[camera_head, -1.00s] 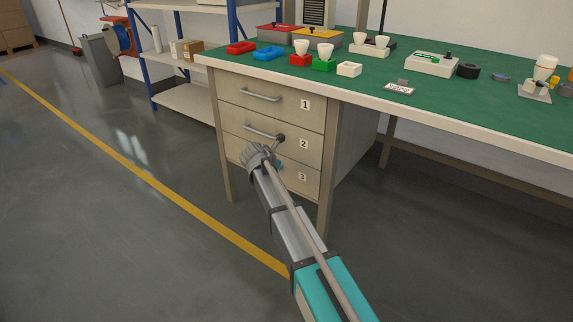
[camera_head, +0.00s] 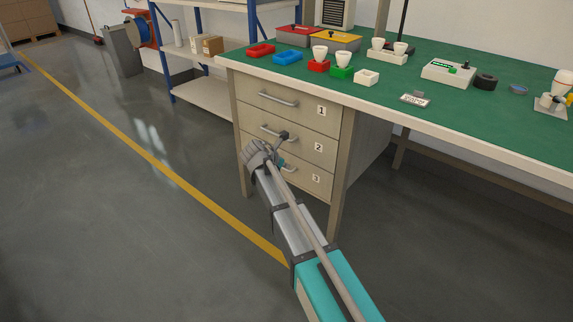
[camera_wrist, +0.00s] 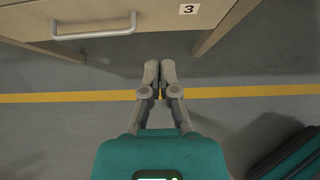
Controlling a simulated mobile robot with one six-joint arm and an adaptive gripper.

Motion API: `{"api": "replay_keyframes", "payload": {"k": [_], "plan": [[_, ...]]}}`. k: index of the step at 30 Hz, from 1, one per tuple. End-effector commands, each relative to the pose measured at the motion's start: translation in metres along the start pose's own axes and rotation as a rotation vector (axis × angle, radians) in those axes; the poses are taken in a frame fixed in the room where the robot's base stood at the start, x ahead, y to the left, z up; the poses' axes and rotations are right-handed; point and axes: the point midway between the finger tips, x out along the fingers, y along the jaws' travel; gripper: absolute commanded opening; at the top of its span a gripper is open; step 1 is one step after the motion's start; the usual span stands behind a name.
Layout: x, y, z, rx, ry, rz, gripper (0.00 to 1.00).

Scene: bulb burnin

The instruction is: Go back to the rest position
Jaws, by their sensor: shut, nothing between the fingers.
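My gripper (camera_wrist: 160,74) shows in the wrist view with its two grey fingers together and nothing between them. It points over the grey floor beside the lowest drawer, number 3 (camera_wrist: 150,17), whose handle (camera_wrist: 92,30) is to the left of the fingers. In the head view my arm reaches out in front of the drawer cabinet (camera_head: 290,108). The fingers are mostly hidden there behind my own wrist. The three drawers look closed.
The green-topped workbench (camera_head: 440,112) holds red and blue trays, bulbs in red and green holders, and a white device (camera_head: 447,72). A blue-framed shelf (camera_head: 200,92) stands behind at the left. A yellow line (camera_head: 150,158) crosses open floor to the left.

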Motion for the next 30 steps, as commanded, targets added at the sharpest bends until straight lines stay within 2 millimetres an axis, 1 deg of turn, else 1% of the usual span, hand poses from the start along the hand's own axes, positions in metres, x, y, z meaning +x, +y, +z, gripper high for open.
{"api": "replay_keyframes", "payload": {"k": [12,14,17,20,23,30], "plan": [[0.001,-0.001,0.0,0.004,0.001,-0.001,0.0],[0.001,-0.004,0.001,0.016,0.004,-0.004,0.0],[0.002,-0.014,0.002,0.061,0.018,-0.013,0.0],[0.004,-0.031,0.003,0.146,0.044,-0.031,0.0],[0.006,-0.055,0.004,0.273,0.081,-0.059,0.0],[0.009,-0.13,0.002,0.687,0.185,-0.171,0.0]]}}
